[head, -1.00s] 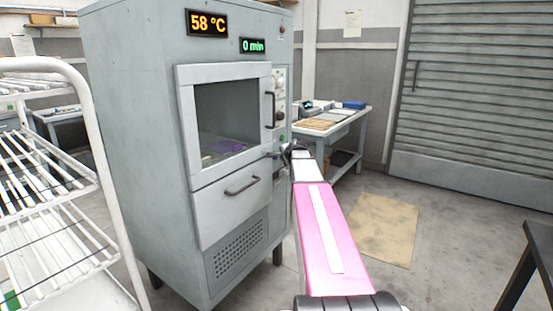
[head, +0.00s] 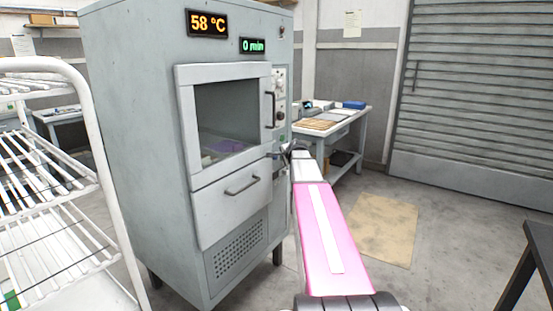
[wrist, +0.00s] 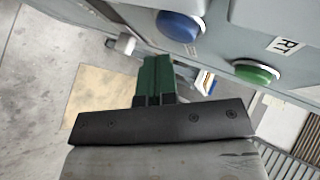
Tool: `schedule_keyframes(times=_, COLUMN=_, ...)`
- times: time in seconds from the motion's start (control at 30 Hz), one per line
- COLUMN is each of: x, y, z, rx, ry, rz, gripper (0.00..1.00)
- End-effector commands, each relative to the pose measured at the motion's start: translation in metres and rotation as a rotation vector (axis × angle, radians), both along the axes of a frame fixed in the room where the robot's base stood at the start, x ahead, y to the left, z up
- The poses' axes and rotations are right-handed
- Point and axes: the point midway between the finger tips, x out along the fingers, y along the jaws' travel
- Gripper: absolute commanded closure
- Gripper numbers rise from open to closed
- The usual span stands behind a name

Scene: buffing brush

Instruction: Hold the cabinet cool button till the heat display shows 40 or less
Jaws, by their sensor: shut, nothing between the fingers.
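The grey cabinet (head: 145,150) stands left of centre in the head view. Its heat display (head: 207,23) reads 58 °C. In the wrist view a blue round button (wrist: 180,27) and a green round button (wrist: 256,72) sit on the cabinet's panel. I cannot read which one is marked cool. My gripper is shut and empty, its green fingertips (wrist: 156,62) just below the blue button in the picture and apparently apart from it. In the head view my gripper (head: 274,155) is small, by the cabinet's right front edge, and its contact is unclear.
A green time display (head: 252,46) reads 0 min. The cabinet has a windowed door (head: 184,105) and a handled drawer (head: 220,215). A white rack (head: 115,220) stands at left, a worktable (head: 362,128) behind my arm. A tan mat (head: 385,230) lies on the floor at right.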

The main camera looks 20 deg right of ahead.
Motion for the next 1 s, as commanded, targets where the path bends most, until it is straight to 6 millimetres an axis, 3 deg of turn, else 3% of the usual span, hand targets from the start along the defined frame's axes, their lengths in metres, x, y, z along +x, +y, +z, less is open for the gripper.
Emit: schedule_keyframes(times=1.0, x=0.0085, y=0.0065, z=0.0003, rx=0.000, ry=0.000, rz=0.000, gripper=1.00)
